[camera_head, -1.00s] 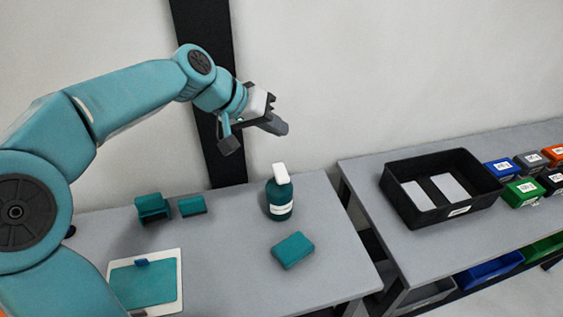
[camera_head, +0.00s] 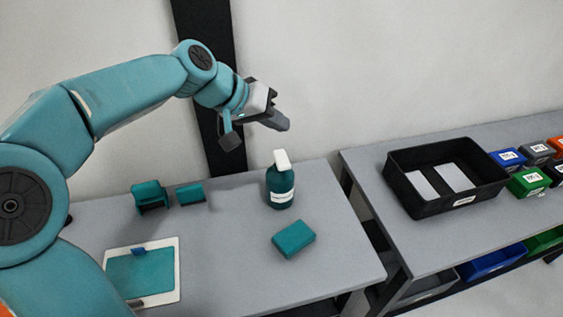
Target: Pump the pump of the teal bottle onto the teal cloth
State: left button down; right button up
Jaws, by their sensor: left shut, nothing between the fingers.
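The teal bottle (camera_head: 279,186) stands upright on the left grey table, with a white pump head (camera_head: 281,160) and a white label. A folded teal cloth (camera_head: 294,240) lies flat on the table just in front of the bottle. My left gripper (camera_head: 281,125) is above the bottle, its fingers shut with nothing between them. It looks apart from the pump head, with a visible gap between them. My right gripper is not in view.
Two teal pieces (camera_head: 149,196) (camera_head: 190,194) lie left of the bottle. A white board with a teal sheet (camera_head: 172,296) lies front left. A second table (camera_head: 386,243) holds a black tray (camera_head: 436,208) and several coloured bins (camera_head: 529,182). A dark post (camera_head: 203,25) stands behind.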

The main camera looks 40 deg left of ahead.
pick_arm(q)
jog(key=b, duration=0.3)
send_over(277, 158)
notch_tip(277, 158, down, 5)
jog(key=shift+r, duration=0.2)
jog(key=shift+f+b, duration=0.6)
jog(key=shift+r, duration=0.1)
dwell(0.9)
jog(key=shift+f+b, duration=0.45)
